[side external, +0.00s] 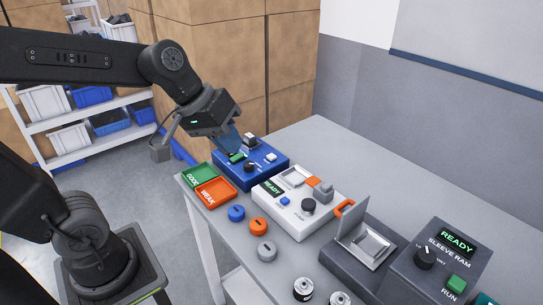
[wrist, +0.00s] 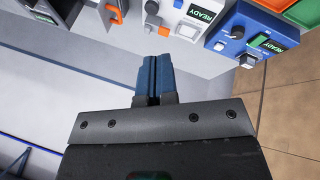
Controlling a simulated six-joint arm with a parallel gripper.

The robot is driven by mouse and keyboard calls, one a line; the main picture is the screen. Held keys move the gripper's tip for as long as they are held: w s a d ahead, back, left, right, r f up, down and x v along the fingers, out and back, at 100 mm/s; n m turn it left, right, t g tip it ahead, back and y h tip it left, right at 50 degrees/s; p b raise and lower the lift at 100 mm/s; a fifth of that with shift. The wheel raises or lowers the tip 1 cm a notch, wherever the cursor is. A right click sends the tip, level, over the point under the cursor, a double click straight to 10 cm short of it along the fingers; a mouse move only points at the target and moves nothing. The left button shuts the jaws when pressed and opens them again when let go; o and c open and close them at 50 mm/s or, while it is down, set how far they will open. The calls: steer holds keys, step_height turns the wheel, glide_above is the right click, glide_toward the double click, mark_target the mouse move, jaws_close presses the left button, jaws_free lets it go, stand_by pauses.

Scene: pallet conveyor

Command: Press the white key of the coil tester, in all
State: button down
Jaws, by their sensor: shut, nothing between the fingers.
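A blue box (side external: 233,176) on the table has a white key (side external: 271,157), a black knob and a lit green display; I take it as the coil tester, but its label is too small to read. The box shows at the upper right in the wrist view (wrist: 262,22), with the white key (wrist: 219,46) near its left edge.
A white tester (side external: 296,215) with a READY display stands beside the blue box. The grey sleeve ram (side external: 425,265) is at the right. Green (side external: 201,176) and orange (side external: 215,191) trays and several coloured discs lie along the front edge. The table behind is clear.

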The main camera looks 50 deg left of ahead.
steer(key=w+a+f+n+t+h, duration=0.15)
steer(key=w+a+n, duration=0.25)
steer(key=w+n, duration=0.6)
steer(key=n+t, duration=0.2)
steer(key=n, duration=0.6)
glide_above(271, 157)
step_height(271, 157, down, 8)
steer(key=shift+f, duration=4.4)
steer(key=shift+f, duration=0.1)
steer(key=shift+f, duration=0.3)
